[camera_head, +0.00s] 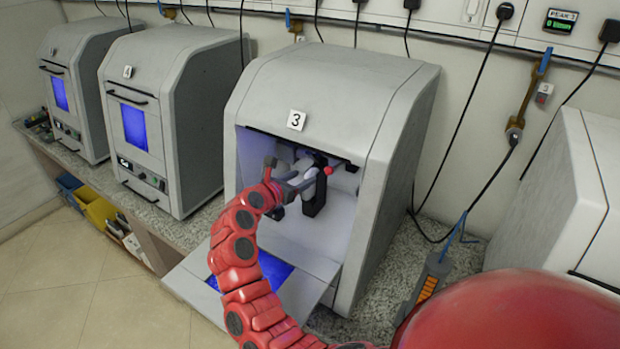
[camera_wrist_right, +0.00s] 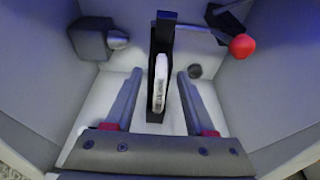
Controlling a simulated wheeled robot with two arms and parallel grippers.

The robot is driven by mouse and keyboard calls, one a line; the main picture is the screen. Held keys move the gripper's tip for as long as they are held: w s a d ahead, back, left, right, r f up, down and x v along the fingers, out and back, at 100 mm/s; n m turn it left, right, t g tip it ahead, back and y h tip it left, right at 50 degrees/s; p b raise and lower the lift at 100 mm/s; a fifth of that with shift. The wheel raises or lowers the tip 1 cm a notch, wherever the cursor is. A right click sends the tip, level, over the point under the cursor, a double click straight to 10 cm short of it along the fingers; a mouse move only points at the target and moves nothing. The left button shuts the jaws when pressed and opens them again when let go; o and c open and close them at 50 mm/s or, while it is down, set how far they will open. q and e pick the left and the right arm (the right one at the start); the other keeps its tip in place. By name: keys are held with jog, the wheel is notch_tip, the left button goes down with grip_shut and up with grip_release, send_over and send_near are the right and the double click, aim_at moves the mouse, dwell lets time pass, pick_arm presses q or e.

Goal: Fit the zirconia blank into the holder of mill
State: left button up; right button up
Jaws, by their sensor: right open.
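The mill marked 3 (camera_head: 325,90) stands with its front door (camera_head: 240,280) folded down. My right gripper (camera_head: 300,183) is inside its chamber. In the wrist view my right gripper (camera_wrist_right: 159,73) is open, one finger on each side of the white zirconia blank (camera_wrist_right: 160,84), with gaps on both sides. The blank shows edge-on and upright, against the black holder (camera_wrist_right: 164,38). In the head view the black holder (camera_head: 315,198) is partly hidden behind my gripper. How deep the blank sits is hard to tell. My left gripper is not in view.
A grey spindle block (camera_wrist_right: 92,40) and a red knob (camera_wrist_right: 242,46) flank the holder; the chamber walls are close. Two closed mills (camera_head: 150,110) stand to the left on the stone counter (camera_head: 190,228). A light grey cabinet (camera_head: 555,190) stands at right.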

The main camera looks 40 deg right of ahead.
jog(key=x, duration=0.3)
jog(key=shift+s+r+p, duration=0.1)
jog(key=shift+s+p, duration=0.05)
jog(key=shift+p, duration=0.15)
grip_shut()
dwell(1.1)
